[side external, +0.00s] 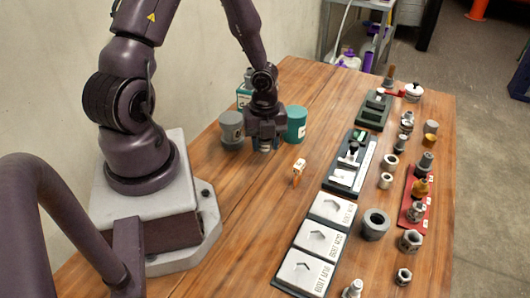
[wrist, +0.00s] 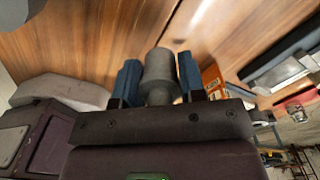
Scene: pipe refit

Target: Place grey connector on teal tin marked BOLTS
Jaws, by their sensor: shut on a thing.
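My gripper (side external: 265,147) is over the wooden table between a grey tin (side external: 231,130) on its left and a teal tin (side external: 296,124) on its right. No BOLTS marking is readable on the teal tin. In the wrist view, the blue fingers of my gripper (wrist: 158,80) are shut on the grey connector (wrist: 158,70), a stepped cylinder with a wider flange near the palm. In the side view the connector is mostly hidden by the gripper. The teal tin does not clearly show in the wrist view.
A teal and white container (side external: 243,98) stands behind my gripper. A small orange and white item (side external: 299,170) stands in front. Grey-lidded boxes (side external: 320,242), dark trays (side external: 349,160), a red tray (side external: 415,205) and several fittings fill the right side. Bare wood lies between.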

